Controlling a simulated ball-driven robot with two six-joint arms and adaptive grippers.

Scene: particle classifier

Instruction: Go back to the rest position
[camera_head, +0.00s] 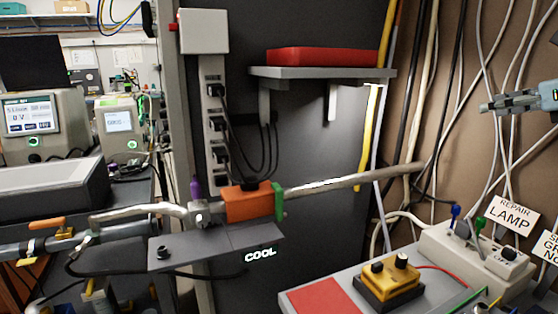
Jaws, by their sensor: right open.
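My right gripper (492,106) comes in from the right edge in the upper right of the head view. Its fingers point left, and it is open with nothing between them. It hangs in front of the brown wall and the cables, above the panel with the "REPAIR LAMP" sign (511,215), touching nothing that I can see. My left gripper is not in view.
An orange block (248,204) with a metal pipe (350,180) crosses the middle. A grey shelf (322,73) holds a red box (322,56). A yellow device (390,285) sits on the bench at lower right. Instruments (30,125) stand at left.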

